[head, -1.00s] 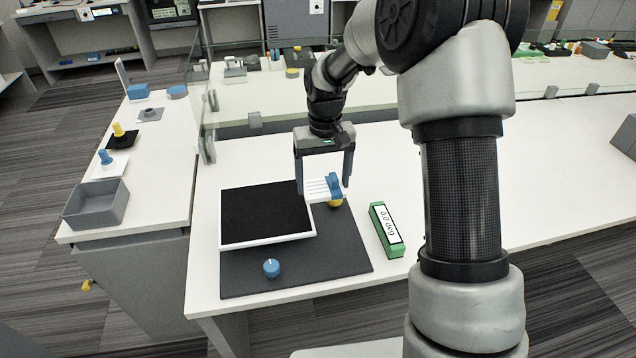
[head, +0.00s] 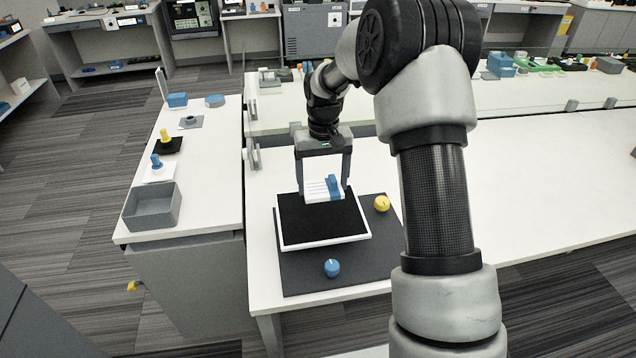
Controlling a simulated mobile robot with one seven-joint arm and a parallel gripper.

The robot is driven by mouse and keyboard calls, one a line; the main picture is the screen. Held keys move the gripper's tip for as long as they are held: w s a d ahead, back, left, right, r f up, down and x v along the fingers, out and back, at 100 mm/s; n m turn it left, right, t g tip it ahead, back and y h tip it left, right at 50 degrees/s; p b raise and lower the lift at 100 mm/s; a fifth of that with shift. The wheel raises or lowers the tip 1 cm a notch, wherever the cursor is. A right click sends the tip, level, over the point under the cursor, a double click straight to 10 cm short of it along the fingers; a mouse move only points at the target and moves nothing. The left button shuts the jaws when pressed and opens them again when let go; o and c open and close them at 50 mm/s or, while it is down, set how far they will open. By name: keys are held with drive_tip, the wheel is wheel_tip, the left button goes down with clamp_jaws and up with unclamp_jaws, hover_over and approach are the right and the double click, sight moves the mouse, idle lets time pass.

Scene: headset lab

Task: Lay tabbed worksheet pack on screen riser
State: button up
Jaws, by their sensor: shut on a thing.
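My gripper (head: 323,191) is shut on the tabbed worksheet pack (head: 314,190), a white ridged block with a blue tab on its right side. One finger is at each end of the pack. In the head view the pack appears over the far part of the screen riser (head: 318,224), a low platform with a black top and a white rim. I cannot tell whether the pack touches the riser's top or hangs just above it. The riser's near part is bare.
The riser stands on a dark grey mat (head: 303,283) with a blue knob (head: 332,267) in front and a yellow knob (head: 382,203) at right. A grey bin (head: 152,208) is on the left counter.

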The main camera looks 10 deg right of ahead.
drive_tip(key=shift+w+a, duration=0.1)
drive_tip(key=shift+a, duration=0.2)
drive_tip(key=shift+f, duration=0.1)
drive_tip(key=b, duration=0.5)
hover_over(320, 213)
drive_tip(key=shift+w+f, duration=0.1)
drive_tip(key=shift+f, duration=2.95)
drive_tip(key=shift+f, duration=0.65)
drive_tip(key=o, duration=1.2)
drive_tip(key=shift+c, duration=0.2)
